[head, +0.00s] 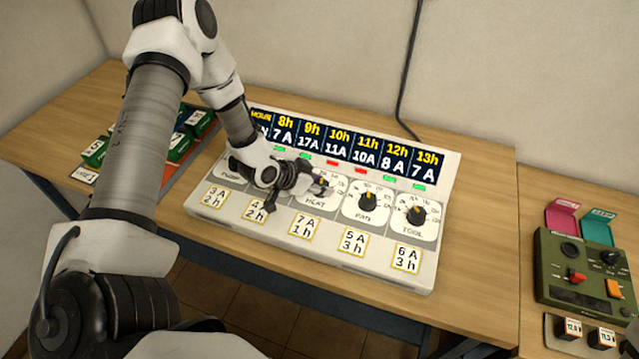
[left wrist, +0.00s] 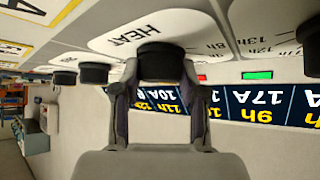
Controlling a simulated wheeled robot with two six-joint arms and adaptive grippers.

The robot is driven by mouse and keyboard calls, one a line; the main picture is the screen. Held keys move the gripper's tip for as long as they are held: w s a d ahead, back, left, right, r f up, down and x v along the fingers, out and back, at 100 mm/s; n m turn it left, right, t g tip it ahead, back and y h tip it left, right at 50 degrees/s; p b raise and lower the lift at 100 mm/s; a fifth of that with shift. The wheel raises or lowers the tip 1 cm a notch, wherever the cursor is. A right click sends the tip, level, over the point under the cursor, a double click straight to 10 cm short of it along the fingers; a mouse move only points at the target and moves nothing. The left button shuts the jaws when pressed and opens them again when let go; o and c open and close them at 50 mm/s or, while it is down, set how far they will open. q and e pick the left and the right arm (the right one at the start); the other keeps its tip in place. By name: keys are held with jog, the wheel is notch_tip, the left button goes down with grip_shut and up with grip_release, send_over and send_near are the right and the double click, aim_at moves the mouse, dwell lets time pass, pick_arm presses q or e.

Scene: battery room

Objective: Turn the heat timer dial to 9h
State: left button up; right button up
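The heat timer dial (head: 320,188) is a black knob on a white plate marked HEAT, in the middle of the sloped console (head: 245,222) in the head view. In the left wrist view the heat dial (left wrist: 160,52) shows upside down. My left gripper (head: 309,184) reaches it from the left, and its two fingers (left wrist: 162,78) are closed against the knob's two sides. The dial's pointer is hidden, so its setting cannot be read. An hour display (head: 338,147) runs above the dials, with 9h over 17A. My right gripper is not in view.
The fan dial (head: 366,202) and tool dial (head: 416,215) stand close on the right. Several yellow-edged cards (head: 303,225) lie along the console's front. Green blocks (head: 95,151) are at left; a green control box (head: 585,270) is at right. Bare table lies between console and box.

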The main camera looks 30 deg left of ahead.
pick_arm(q)
jog(key=shift+w, duration=0.1)
jog(key=shift+c, duration=0.6)
jog(key=shift+n, duration=0.3)
jog(key=n+y, duration=0.1)
jog(key=n+y+b, duration=0.1)
jog(key=shift+d+f+n+t+y, duration=0.15)
jog(key=shift+n+t+y, duration=0.15)
jog(key=shift+n+t, duration=0.1)
jog(key=shift+n+y+b, duration=0.55)
jog(key=shift+n+y, duration=0.35)
jog(key=shift+n, duration=0.3)
jog(key=shift+w, duration=0.1)
jog(key=o, duration=0.9)
jog(key=shift+c, duration=0.2)
jog(key=shift+o, duration=1.4)
jog(key=shift+w, duration=0.15)
